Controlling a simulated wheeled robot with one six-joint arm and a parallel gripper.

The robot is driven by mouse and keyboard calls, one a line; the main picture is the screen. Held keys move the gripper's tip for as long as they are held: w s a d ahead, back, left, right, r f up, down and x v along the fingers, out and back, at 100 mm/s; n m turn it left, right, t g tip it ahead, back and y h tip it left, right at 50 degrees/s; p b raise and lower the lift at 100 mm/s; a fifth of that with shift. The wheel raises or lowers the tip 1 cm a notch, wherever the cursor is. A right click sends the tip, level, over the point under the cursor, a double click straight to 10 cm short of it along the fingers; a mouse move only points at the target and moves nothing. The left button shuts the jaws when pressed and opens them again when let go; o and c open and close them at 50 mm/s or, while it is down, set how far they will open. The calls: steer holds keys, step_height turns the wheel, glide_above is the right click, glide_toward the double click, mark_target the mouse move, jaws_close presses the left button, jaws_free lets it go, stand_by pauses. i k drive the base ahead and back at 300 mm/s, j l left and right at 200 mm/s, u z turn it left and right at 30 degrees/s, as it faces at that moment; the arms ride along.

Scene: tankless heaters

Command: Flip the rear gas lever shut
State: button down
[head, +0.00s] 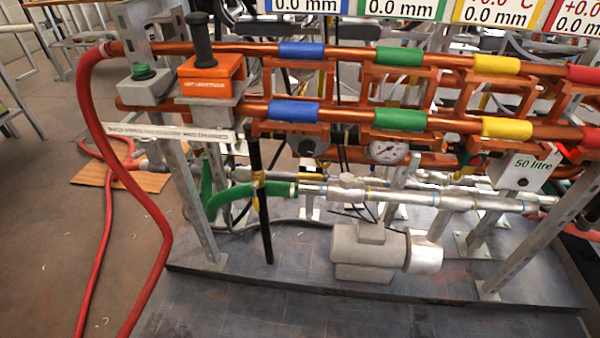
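I cannot tell for certain which part is the rear gas lever. An upright black handle (201,42) stands on an orange labelled bracket (212,88) at the upper left of the pipe rack; the small label is hard to read. A dark, thin rod (261,200) with a yellow band hangs below the lower copper pipe, slightly tilted. My gripper is not in view, and nothing in this view touches the handle or the rod.
Two copper pipes (250,48) with coloured sleeves cross the rack. A red hose (130,180) loops down at left. A green-button box (142,82), a pressure gauge (388,151) and a grey motor-like unit (368,252) are close by. The front floor plate (250,305) is clear.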

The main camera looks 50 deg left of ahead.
mark_target(254, 185)
steer(key=u, duration=1.65)
